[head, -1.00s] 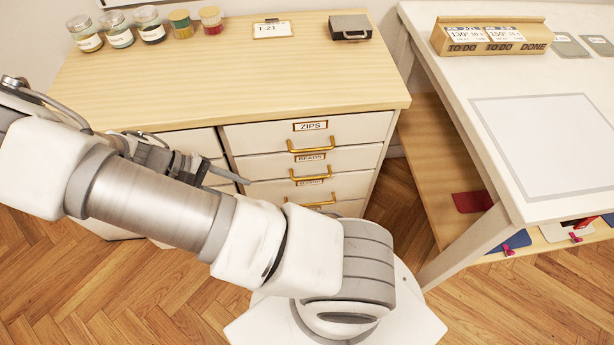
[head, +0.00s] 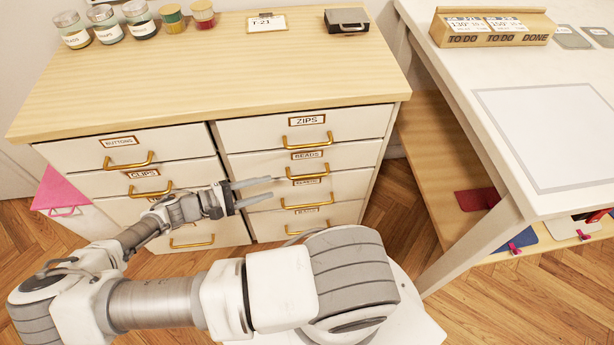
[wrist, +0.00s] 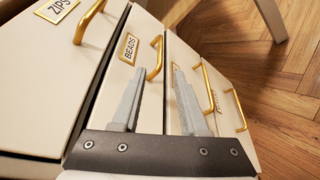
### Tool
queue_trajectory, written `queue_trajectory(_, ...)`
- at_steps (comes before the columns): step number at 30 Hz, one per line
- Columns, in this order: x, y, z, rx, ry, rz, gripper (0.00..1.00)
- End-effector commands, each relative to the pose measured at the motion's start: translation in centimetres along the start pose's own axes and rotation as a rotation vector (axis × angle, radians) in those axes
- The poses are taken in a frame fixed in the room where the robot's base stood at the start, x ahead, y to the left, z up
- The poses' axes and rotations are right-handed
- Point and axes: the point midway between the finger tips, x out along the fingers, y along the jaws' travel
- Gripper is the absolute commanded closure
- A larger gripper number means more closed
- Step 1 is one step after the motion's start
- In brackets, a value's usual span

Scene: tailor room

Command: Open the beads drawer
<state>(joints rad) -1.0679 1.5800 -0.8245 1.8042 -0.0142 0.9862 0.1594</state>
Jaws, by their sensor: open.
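The beads drawer (head: 258,165) is the second one down in the right column of the cabinet, closed, with a label reading BEADS and a brass handle (head: 307,173). In the wrist view the beads drawer front (wrist: 118,75) and its upright-looking handle (wrist: 156,58) show just beyond the fingers. My gripper (head: 256,191) is open and empty, in front of the right column. Its fingertips are close to the beads handle, slightly to its left in the head view. In the wrist view the gripper (wrist: 156,85) has its fingers spread. I see no contact with the handle.
The zips drawer (head: 250,132) is above, with its own handle (head: 307,145); more closed drawers are below. The buttons drawer (head: 75,151) is in the left column. A white table (head: 440,50) stands at the right. Jars and a dark box (head: 348,20) stand on the cabinet top.

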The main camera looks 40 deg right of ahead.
Motion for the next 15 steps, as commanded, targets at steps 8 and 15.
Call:
queue_trajectory(8,6.4,-0.1,0.0,-0.001,-0.006,0.001,0.56)
queue_trajectory(15,10.9,-0.1,0.1,0.000,-0.004,0.001,0.56)
